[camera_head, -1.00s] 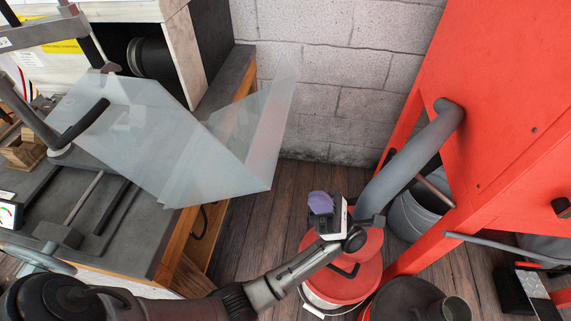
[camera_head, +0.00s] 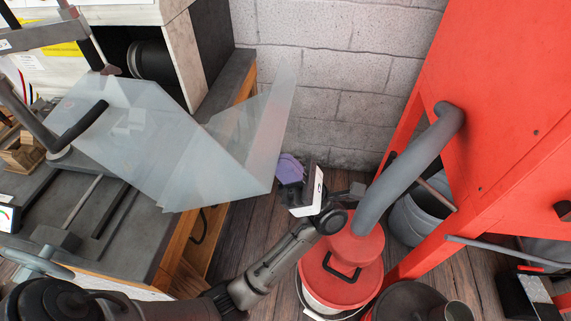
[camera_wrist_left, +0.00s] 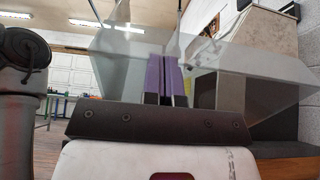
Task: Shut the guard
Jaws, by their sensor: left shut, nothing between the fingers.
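The guard (camera_head: 150,140) is a clear, bent sheet with a dark handle (camera_head: 82,128) at its left. It stands out over the front edge of the bench, with its right panel angled up. My left gripper (camera_head: 288,168), with purple fingertips, is just right of the guard's right panel in the head view. In the left wrist view the purple fingers (camera_wrist_left: 163,75) are together and empty, and the clear guard (camera_wrist_left: 240,65) spans in front of and around them. I cannot tell whether they touch it. My right gripper is not in view.
The bench (camera_head: 150,250) carries the machine at the left. A red cabinet (camera_head: 510,120) fills the right. A block wall (camera_head: 340,70) is behind.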

